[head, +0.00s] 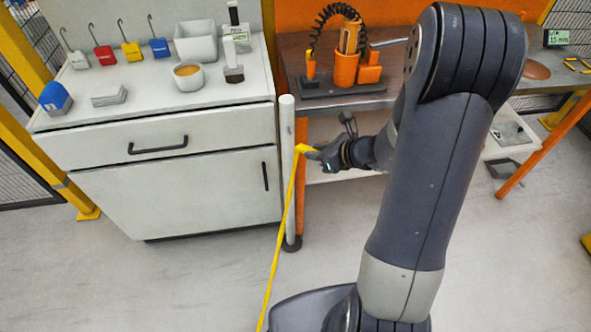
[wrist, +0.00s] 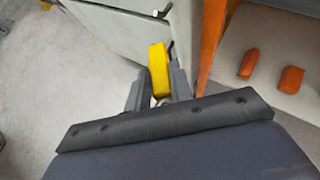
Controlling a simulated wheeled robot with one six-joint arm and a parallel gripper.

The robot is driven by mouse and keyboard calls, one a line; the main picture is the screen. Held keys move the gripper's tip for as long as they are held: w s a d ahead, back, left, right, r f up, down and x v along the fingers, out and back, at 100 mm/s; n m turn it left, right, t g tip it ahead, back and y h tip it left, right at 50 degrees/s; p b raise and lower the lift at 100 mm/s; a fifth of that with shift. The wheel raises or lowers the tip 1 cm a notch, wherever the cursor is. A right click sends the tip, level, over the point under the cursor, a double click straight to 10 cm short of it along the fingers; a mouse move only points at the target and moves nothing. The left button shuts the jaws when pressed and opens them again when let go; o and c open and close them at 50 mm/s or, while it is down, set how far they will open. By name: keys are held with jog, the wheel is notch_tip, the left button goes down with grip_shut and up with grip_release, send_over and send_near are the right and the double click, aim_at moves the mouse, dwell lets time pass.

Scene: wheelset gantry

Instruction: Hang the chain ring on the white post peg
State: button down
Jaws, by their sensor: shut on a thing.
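My gripper (head: 312,153) is shut on a yellow piece at the end of the yellow chain (head: 276,250), which I take as the chain ring. The chain hangs from it down to the bottom edge of the head view. In the wrist view the yellow piece (wrist: 158,68) sits between the two dark fingertips (wrist: 157,90). The white post (head: 287,170) stands upright on a dark round foot, just left of the gripper. The ring appears close to the post; I cannot tell whether they touch. The peg is not clear in the head view.
A white cabinet (head: 190,185) with a cup (head: 188,76), tags and a bin on top stands left of the post. An orange-framed bench (head: 400,97) with an orange tool station (head: 345,68) is behind the gripper. The floor before the cabinet is clear.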

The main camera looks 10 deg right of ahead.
jog(key=s+f+n+g+h, duration=0.2)
jog(key=s+n, duration=0.6)
jog(key=n, duration=0.6)
jog(key=s+f+n+g+h, duration=0.2)
jog(key=s+n+g+h, duration=0.2)
jog(key=s+n, duration=0.4)
jog(key=n+h, duration=0.1)
jog(key=n, duration=0.5)
